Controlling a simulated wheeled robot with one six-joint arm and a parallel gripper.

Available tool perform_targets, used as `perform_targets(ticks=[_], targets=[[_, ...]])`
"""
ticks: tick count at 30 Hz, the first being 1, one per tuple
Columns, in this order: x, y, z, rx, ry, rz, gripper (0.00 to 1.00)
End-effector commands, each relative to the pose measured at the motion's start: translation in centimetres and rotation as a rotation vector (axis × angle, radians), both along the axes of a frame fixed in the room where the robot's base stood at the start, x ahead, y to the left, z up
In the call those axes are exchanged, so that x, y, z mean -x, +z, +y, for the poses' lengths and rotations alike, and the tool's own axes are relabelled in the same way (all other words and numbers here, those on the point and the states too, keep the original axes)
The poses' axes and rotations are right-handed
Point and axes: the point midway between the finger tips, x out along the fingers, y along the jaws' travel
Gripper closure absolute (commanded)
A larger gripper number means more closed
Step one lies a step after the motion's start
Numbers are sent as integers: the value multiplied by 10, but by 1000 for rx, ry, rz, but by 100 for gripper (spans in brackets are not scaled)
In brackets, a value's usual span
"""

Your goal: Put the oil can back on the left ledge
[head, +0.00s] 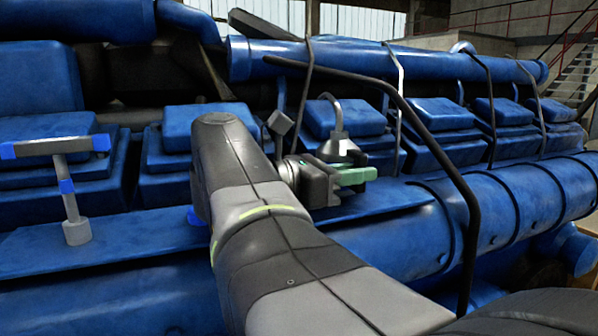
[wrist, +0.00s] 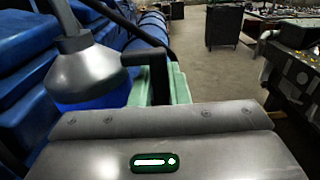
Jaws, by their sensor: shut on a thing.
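The oil can, with a grey cone top (head: 340,151) and a bent spout, stands upright beside my gripper (head: 355,177) at the middle of the head view. My gripper has green fingers and is shut on the can. In the wrist view the can (wrist: 88,76) is at the left, with a blue lower body, and a black bent handle (wrist: 150,60) is at the green fingers (wrist: 170,88). My gripper hides the can's base in the head view, so I cannot tell if it touches the ledge below. The left ledge (head: 130,240) is a flat blue shelf at the left.
A T-handled tool (head: 75,190) with blue ends stands on the left ledge. A right stretch of ledge (head: 395,202) lies below my gripper. Dark pipes (head: 430,135) arch over the engine at the right. Blue engine covers (head: 170,130) rise behind the ledges.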

Motion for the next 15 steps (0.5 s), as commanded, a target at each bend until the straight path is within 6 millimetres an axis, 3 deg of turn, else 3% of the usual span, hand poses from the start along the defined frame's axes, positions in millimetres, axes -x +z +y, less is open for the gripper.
perform_targets(ticks=[15], targets=[[0,-19,0,0,0,-2,100]])
